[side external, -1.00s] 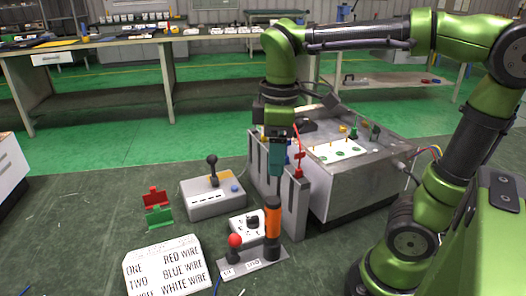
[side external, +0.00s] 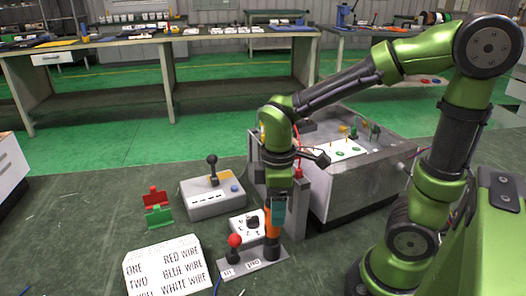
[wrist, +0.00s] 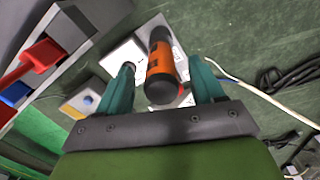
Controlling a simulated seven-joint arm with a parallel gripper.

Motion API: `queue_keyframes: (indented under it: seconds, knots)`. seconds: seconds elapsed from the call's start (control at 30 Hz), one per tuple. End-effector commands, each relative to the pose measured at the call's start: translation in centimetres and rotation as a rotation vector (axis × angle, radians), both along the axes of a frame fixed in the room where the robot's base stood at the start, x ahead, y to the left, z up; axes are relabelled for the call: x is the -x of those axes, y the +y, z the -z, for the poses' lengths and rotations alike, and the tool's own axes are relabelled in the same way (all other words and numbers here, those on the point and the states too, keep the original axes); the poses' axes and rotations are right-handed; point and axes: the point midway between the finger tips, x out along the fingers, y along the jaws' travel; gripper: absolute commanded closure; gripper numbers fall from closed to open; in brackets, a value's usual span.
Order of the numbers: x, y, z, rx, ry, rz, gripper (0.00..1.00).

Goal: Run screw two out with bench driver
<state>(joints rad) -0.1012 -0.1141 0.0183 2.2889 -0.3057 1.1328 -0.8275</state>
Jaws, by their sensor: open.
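The orange and black bench driver (side external: 268,222) stands upright on a grey base plate (side external: 240,274) beside a red-knobbed lever (side external: 235,241). My gripper (side external: 277,218) is over it, fingers pointing down, and partly hides its handle. In the wrist view the driver (wrist: 161,62) lies between the two spread teal fingers of my gripper (wrist: 163,66), with gaps on both sides. The metal heating unit (side external: 345,188) has a white panel (side external: 346,149) with green spots and yellow pieces on top. Which of these is screw two I cannot tell.
A white board (side external: 167,266) lists wires by number. A grey box with a joystick (side external: 214,199), a white dial box (side external: 249,226) and red and green holders (side external: 157,207) stand nearby. Grey upright slats are close behind my gripper. Floor at front right of the plate is clear.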

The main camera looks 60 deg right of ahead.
Motion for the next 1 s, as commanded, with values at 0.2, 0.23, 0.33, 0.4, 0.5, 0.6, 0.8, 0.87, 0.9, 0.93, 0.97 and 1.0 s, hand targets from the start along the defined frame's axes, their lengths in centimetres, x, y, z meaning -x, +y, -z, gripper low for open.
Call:
queue_keyframes:
  seconds: [0.2, 0.23, 0.33, 0.4, 0.5, 0.6, 0.8, 0.87, 0.9, 0.93, 0.97, 1.0]
  knots:
    - [-0.3, 0.3, 3.3, 0.000, 0.005, 0.000, 0.33]
    - [-0.3, 0.3, 3.6, 0.000, 0.005, -0.001, 0.33]
    - [-0.3, 0.3, 4.1, 0.000, 0.002, 0.000, 0.33]
    - [-0.4, 0.3, 4.2, 0.000, 0.000, 0.000, 0.33]
    - [-0.4, 0.3, 4.1, 0.000, 0.000, 0.000, 0.33]
    - [-0.4, 0.3, 4.1, 0.000, 0.000, 0.000, 0.42]
    - [-0.4, 0.3, 4.1, 0.000, 0.000, 0.000, 0.73]
    - [-0.4, 0.3, 4.1, 0.000, 0.000, 0.000, 0.82]
    - [-0.4, 0.3, 4.1, 0.000, 0.000, 0.000, 0.88]
    - [-0.4, 0.3, 4.1, 0.000, 0.000, 0.000, 0.93]
    - [-0.4, 0.3, 4.1, 0.000, 0.000, 0.000, 0.97]
    - [-0.4, 0.3, 4.1, 0.000, 0.000, 0.000, 1.00]
